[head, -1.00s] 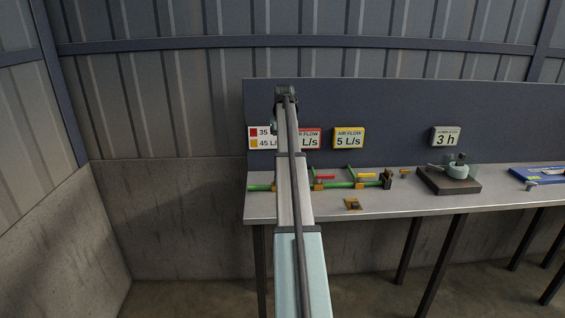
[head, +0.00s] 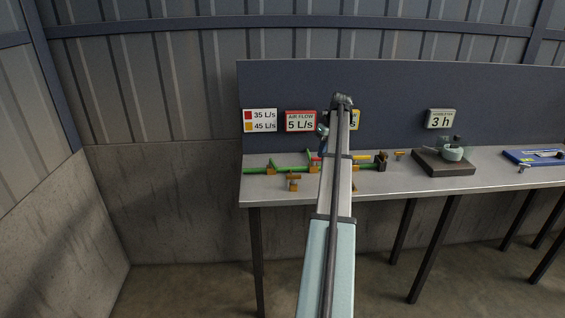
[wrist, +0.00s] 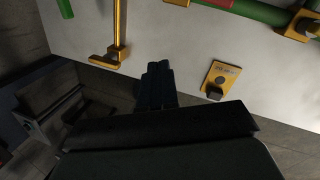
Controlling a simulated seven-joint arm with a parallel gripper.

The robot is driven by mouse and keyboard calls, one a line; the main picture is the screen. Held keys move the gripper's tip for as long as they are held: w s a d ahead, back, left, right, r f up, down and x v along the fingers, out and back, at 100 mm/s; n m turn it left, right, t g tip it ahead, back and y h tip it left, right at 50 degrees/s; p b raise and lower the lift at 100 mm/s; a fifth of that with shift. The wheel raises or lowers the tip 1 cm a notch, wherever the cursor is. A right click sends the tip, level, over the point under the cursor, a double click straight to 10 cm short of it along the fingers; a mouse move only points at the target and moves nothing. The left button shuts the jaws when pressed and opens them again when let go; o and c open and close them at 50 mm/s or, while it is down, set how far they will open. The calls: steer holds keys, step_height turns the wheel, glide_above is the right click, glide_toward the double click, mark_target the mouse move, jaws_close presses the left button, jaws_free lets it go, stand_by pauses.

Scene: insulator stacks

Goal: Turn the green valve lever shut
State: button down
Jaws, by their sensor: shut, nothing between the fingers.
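A green pipe (head: 290,169) with angled green branches runs along the bench, partly hidden by my arm. It also shows at the top right of the wrist view (wrist: 258,12). A green piece (wrist: 65,8) shows at the top left there; I cannot tell whether it is the lever. A red handle (head: 315,158) and a yellow handle (head: 362,157) sit by the pipe. In the wrist view my gripper (wrist: 158,72) is shut and empty over the bench, apart from the pipe. An orange fitting (wrist: 120,30) stands left of it. In the head view my arm hides the fingers.
A yellow plate with a dark knob (wrist: 222,78) lies right of my gripper, near the bench edge. A dark block with a round pale-green part (head: 453,154) and a blue tray (head: 520,155) are farther right. Signs hang on the blue back panel (head: 400,90).

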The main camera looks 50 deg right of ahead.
steer(key=n, duration=0.3)
steer(key=n+t, duration=0.5)
steer(key=n, duration=2.8)
glide_toward(273, 166)
steer(key=shift+y, duration=0.4)
steer(key=d+f, duration=0.3)
steer(key=w+d+f, duration=0.1)
steer(key=d+f, duration=0.1)
steer(key=shift+f, duration=0.2)
steer(key=a, duration=0.1)
steer(key=w+a, duration=0.1)
steer(key=shift+w+a+f, duration=0.25)
steer(key=shift+w+a, duration=0.45)
steer(key=shift+a, duration=0.15)
